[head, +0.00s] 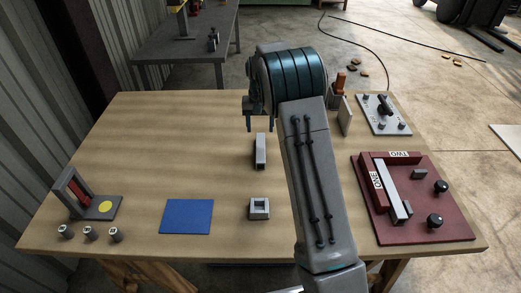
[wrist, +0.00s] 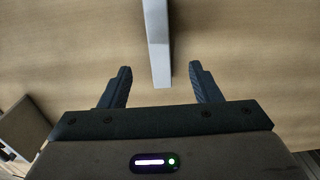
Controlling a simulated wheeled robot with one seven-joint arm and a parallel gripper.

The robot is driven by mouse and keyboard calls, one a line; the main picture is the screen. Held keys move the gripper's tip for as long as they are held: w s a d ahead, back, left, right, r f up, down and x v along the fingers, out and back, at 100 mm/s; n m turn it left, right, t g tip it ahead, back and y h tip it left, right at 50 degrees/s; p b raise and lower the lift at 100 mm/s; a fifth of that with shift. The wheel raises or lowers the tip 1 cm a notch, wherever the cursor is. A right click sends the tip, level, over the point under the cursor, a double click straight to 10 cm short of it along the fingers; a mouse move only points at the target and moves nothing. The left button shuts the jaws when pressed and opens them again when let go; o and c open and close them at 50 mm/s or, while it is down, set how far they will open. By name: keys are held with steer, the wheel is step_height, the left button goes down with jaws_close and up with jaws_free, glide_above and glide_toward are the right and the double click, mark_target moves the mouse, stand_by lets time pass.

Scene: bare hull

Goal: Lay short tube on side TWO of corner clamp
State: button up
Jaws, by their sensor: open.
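The short tube (head: 260,152), a light grey square bar, lies on the wooden table left of my arm, its length running away from me. My gripper (head: 261,124) is open and empty, just behind and above the tube. In the wrist view, the tube (wrist: 157,40) lines up with the space between the open fingers (wrist: 159,76), apart from both. The corner clamp (head: 440,222) is a dark red plate at right with raised walls marked ONE and TWO. A pale bar (head: 393,188) lies along wall ONE. No tube lies along wall TWO.
A grey block with a square opening (head: 259,208) and a blue mat (head: 187,216) lie in front. A red fixture (head: 80,196) and several small cylinders stand at left. A grey plate with a dark handle (head: 384,115) is behind the clamp. The table's back left is clear.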

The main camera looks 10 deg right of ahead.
mark_target(261, 147)
steer(key=f+p, duration=0.1)
steer(key=f, duration=0.3)
steer(key=f+p, duration=0.1)
steer(key=f, duration=0.4)
steer(key=shift+w+d+f, duration=0.1)
steer(key=shift+w+f, duration=0.1)
steer(key=shift+f, duration=0.1)
steer(key=c, duration=1.2)
jaws_close()
steer(key=shift+r, duration=0.15)
